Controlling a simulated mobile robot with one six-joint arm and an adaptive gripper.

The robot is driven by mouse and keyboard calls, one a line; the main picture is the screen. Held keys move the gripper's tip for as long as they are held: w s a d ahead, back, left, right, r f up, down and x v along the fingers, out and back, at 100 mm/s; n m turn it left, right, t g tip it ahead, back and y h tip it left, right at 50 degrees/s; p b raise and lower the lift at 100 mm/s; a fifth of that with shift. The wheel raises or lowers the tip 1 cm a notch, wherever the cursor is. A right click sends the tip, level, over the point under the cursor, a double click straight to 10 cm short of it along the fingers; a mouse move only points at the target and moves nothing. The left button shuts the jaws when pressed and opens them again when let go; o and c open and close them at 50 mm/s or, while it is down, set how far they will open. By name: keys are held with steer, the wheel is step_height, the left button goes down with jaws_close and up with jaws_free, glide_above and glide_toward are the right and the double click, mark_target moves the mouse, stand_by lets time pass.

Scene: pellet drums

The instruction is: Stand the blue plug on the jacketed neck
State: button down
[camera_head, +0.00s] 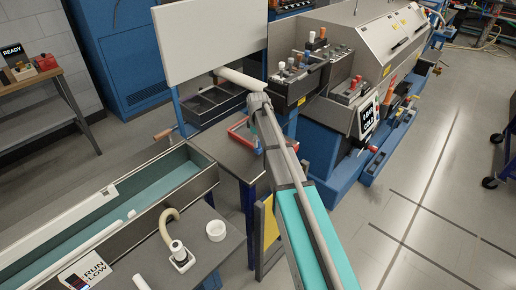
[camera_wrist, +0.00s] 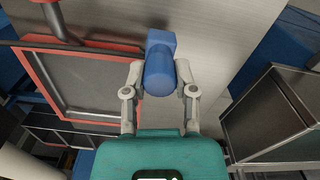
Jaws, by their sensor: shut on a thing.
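The blue plug (camera_wrist: 159,66) is in the wrist view, between the two fingers of my gripper (camera_wrist: 160,78). It has a round body with a squarer block at its far end. My gripper is shut on it, above a grey surface beside a red-edged tray. In the head view my arm hides most of the gripper. A white fitting with a square base and a beige curved hose (camera_head: 180,254) stands on the front table; I cannot tell whether it is the jacketed neck.
The red-edged tray (camera_wrist: 35,60) lies left of the plug. A white ring (camera_head: 216,230) is on the front table, beside the long open trough (camera_head: 203,180). A large pale panel (camera_head: 208,40) and a blue machine (camera_head: 323,125) stand behind my arm. Open floor lies right.

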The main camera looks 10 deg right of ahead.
steer(key=shift+f+b, duration=0.7)
steer(key=shift+f, duration=0.4)
steer(key=shift+f, duration=0.1)
steer(key=shift+c, duration=2)
jaws_free()
step_height(320, 180, up, 12)
steer(key=p, duration=1.2)
steer(key=s+a+m, duration=0.1)
steer(key=s+m, duration=0.8)
steer(key=s, duration=1.9)
steer(key=shift+s+a+m, duration=0.3)
steer(key=shift+m, duration=0.1)
